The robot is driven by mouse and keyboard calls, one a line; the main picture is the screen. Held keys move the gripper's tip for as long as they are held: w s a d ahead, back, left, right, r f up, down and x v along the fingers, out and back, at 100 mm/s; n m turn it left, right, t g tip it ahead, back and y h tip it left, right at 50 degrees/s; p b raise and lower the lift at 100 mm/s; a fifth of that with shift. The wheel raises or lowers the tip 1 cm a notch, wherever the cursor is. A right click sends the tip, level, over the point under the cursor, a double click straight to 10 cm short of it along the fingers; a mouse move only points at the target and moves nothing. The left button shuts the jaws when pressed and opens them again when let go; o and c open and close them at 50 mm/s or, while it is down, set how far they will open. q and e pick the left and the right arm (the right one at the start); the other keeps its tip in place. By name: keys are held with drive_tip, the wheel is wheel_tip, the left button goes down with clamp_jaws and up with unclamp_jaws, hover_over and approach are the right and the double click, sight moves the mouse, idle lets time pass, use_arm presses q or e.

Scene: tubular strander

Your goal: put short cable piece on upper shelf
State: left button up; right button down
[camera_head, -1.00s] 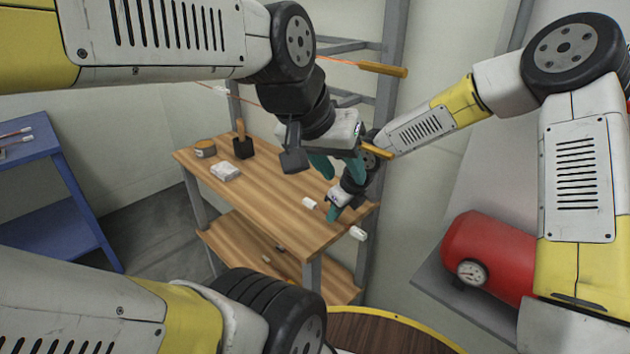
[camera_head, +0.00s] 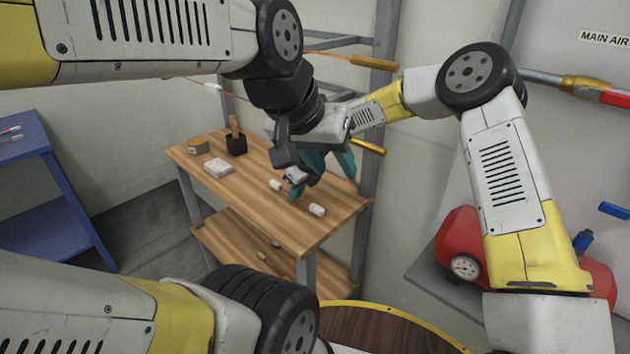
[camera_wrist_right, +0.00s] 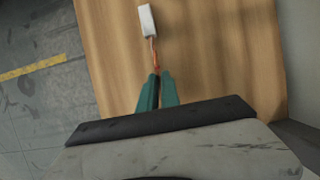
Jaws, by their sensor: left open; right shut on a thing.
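The short cable piece shows its two white ends, one at the left (camera_head: 275,184) and one at the right (camera_head: 316,210), over the wooden upper shelf (camera_head: 255,205). My right gripper (camera_head: 296,194) is shut on its middle. In the right wrist view, the shut teal fingers (camera_wrist_right: 156,80) grip the orange cable, and one white end (camera_wrist_right: 147,20) sticks out beyond them over the wood. I cannot tell whether the piece touches the board. My left gripper (camera_head: 331,172) is open and empty, in front of the right arm's wrist, partly hiding it.
On the upper shelf stand a tan tin (camera_head: 199,146), a black block with a wooden handle (camera_head: 236,143) and a white box (camera_head: 218,166). The lower shelf (camera_head: 228,247) holds small pieces. A blue rack (camera_head: 62,190) is at left, a red tank (camera_head: 458,232) at right.

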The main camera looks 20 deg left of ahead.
drive_tip(key=shift+f, duration=0.5)
drive_tip(key=shift+f, duration=0.1)
drive_tip(key=c, duration=1.6)
unclamp_jaws()
drive_tip(key=shift+r, duration=0.35)
drive_tip(key=v, duration=0.8)
drive_tip(key=shift+a, duration=0.1)
